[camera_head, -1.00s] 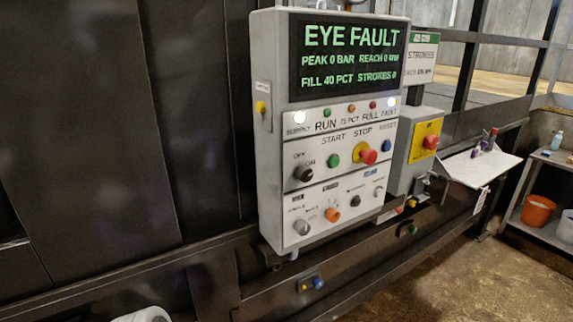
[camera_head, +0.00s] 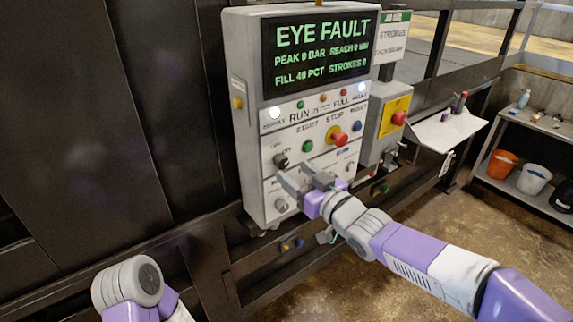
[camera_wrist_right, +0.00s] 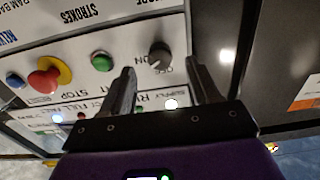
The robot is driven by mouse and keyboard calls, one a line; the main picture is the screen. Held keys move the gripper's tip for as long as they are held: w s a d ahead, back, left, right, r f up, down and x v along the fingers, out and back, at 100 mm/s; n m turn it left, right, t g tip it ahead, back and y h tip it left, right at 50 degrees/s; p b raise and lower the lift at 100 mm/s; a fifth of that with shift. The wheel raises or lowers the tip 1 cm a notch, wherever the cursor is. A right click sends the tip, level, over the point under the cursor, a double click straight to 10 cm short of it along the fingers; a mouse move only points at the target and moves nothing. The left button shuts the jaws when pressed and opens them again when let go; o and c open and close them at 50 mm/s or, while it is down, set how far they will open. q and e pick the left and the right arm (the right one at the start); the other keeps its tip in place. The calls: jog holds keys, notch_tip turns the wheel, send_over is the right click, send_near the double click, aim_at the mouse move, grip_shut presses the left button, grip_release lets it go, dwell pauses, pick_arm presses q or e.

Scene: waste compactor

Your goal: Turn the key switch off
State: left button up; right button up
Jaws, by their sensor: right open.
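The key switch (camera_head: 281,160) is a dark knob with OFF and ON lettering, on the left of the grey control panel (camera_head: 245,150). The wrist view, where the panel appears upside down, also shows the knob (camera_wrist_right: 159,55). My right gripper (camera_head: 298,180) is in front of the panel, just below and right of the knob in the head view. In the wrist view its two fingers (camera_wrist_right: 161,70) are spread, with the knob between and just beyond the tips. No contact is visible. My left gripper is out of view; only part of its arm shows.
A green start button (camera_head: 308,146) and a red stop button (camera_head: 340,139) on a yellow ring sit right of the switch. The screen (camera_head: 320,50) reads EYE FAULT. My right gripper hides part of the lower knob row. A shelf with buckets stands far right.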

aim_at(285, 165)
jog(key=shift+x, duration=2.2)
jog(key=c, duration=1)
jog(key=shift+c, duration=0.2)
